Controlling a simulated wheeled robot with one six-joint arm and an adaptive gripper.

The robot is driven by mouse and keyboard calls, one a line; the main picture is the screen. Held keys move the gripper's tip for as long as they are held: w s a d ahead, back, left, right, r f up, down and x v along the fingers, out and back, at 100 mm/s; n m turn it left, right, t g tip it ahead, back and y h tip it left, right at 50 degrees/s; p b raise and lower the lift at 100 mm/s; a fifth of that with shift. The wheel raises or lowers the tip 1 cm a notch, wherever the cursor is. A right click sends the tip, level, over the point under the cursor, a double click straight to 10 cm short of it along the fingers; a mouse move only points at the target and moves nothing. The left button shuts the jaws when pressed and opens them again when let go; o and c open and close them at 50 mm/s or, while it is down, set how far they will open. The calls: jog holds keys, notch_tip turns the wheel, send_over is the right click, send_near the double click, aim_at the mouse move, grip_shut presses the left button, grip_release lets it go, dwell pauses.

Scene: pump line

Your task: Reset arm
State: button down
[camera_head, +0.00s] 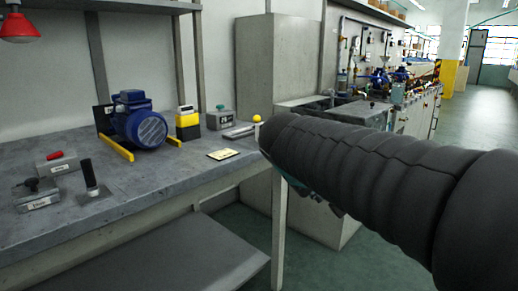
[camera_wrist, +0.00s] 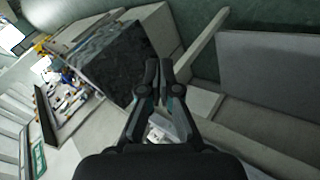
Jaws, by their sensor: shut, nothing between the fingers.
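My arm, in a dark ribbed sleeve, reaches from the right edge to the middle of the head view. My gripper (camera_wrist: 159,78) shows in the wrist view with its two dark fingers close together and nothing between them. It is shut and empty. The arm's end appears close to the right end of the workbench (camera_head: 125,200); I cannot tell the exact gap.
A blue motor (camera_head: 138,119) on yellow rails stands on the bench, beside a yellow-black device (camera_head: 187,123). A red-knobbed box (camera_head: 57,162) and a black-handled block (camera_head: 90,179) sit at the left. A grey cabinet (camera_head: 258,66) stands behind. Floor (camera_head: 480,130) is open at right.

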jog(key=s+d+f+m+y, duration=0.1)
jog(key=s+f+m, duration=0.1)
jog(key=s+f, duration=0.2)
jog(key=s+d+f+m+g+y+p, duration=0.1)
jog(key=s+f, duration=0.3)
jog(key=s, duration=0.6)
jog(key=s+d+f+m+y, duration=0.1)
jog(key=s+f+m+y, duration=0.1)
jog(key=s, duration=0.5)
notch_tip(320, 180, down, 2)
jog(key=shift+s+f+m+y, duration=0.1)
jog(key=shift+s+m+y, duration=0.2)
jog(key=shift+y, duration=0.2)
